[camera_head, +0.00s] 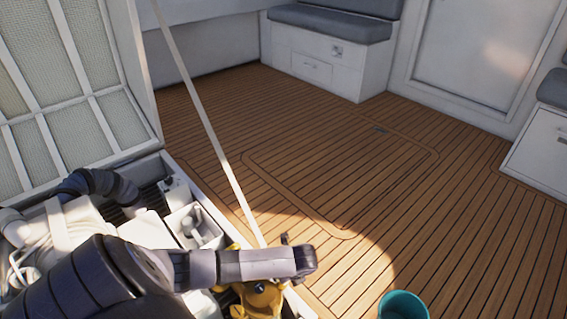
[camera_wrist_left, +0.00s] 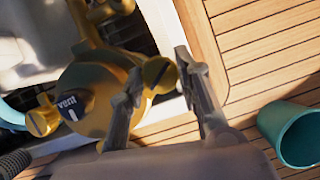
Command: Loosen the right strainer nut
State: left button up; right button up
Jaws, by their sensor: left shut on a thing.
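The gold strainer (camera_wrist_left: 95,82) fills the left middle of the left wrist view, with a dark round cap marked "vent" on it. In the camera_head view part of the gold strainer (camera_head: 262,303) shows below my left arm. The right strainer nut (camera_wrist_left: 160,74) is a round gold knob with a dark slot. My left gripper (camera_wrist_left: 163,72) has one finger on each side of this nut and is shut on it. Another gold nut (camera_wrist_left: 42,120) sits on the strainer's left side. My right gripper is not in view.
The open hatch lid (camera_head: 75,80) stands at the left, with a pale strut (camera_head: 205,120) rising from the hatch edge. Hoses and white boxes (camera_head: 195,228) crowd the bay. A teal bucket (camera_head: 403,305) stands on the wooden deck (camera_head: 340,150), which is otherwise clear.

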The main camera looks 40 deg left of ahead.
pick_arm(q)
jog(key=shift+r+n+g+p, duration=0.15)
jog(key=shift+n+g+p, duration=0.25)
jog(key=shift+n+p, duration=0.55)
jog(key=shift+w+n+g+p, duration=0.1)
jog(key=shift+n+g+p, duration=0.5)
jog(key=shift+n+p, duration=0.6)
jog(key=n+g+p, duration=0.1)
jog(key=n, duration=0.2)
jog(key=shift+w+a+n, duration=0.1)
jog(key=shift+n, duration=0.15)
jog(key=shift+n+g+h, duration=0.4)
jog(key=shift+n+g, duration=0.2)
jog(key=shift+n, duration=0.9)
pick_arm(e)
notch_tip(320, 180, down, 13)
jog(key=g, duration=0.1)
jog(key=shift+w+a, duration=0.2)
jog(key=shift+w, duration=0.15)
pick_arm(q)
jog(key=o, duration=1.1)
jog(key=shift+f, duration=0.2)
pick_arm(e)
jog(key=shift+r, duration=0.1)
